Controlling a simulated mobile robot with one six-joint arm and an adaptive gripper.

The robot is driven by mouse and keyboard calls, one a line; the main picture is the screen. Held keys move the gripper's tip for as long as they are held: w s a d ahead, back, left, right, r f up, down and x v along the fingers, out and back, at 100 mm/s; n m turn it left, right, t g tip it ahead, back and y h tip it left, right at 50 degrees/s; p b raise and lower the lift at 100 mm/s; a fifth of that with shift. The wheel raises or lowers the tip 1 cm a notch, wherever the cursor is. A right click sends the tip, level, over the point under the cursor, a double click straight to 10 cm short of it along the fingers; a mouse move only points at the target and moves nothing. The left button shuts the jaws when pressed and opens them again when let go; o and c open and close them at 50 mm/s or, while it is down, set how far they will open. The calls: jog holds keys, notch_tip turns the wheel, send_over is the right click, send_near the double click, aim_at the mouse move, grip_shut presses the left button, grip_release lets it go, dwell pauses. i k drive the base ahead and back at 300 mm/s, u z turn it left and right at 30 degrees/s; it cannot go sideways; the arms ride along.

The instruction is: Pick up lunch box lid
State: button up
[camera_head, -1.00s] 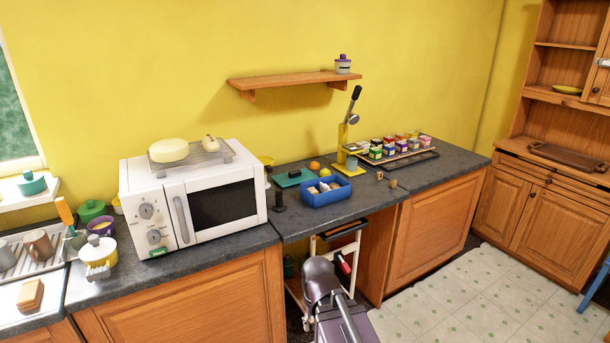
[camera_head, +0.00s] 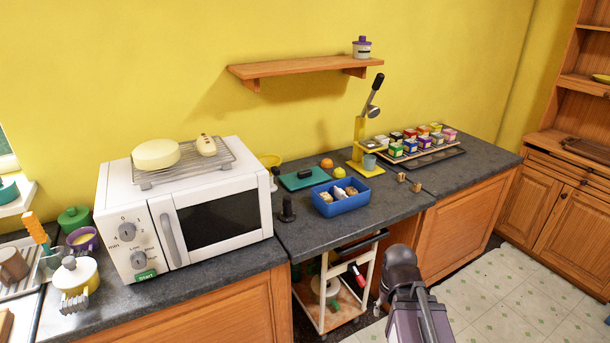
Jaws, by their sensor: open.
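My gripper does not show. Only part of my arm is seen at the bottom, in front of the counter and below the worktop, well away from the lid.
A white microwave (camera_head: 183,217) with a wire rack on top stands left of the lid. A dark pepper mill (camera_head: 287,210) stands between microwave and blue box. A trolley (camera_head: 330,304) stands under the worktop.

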aim_at(307, 177)
jog(key=u, duration=0.1)
jog(key=i, duration=0.95)
jog(key=u, duration=0.4)
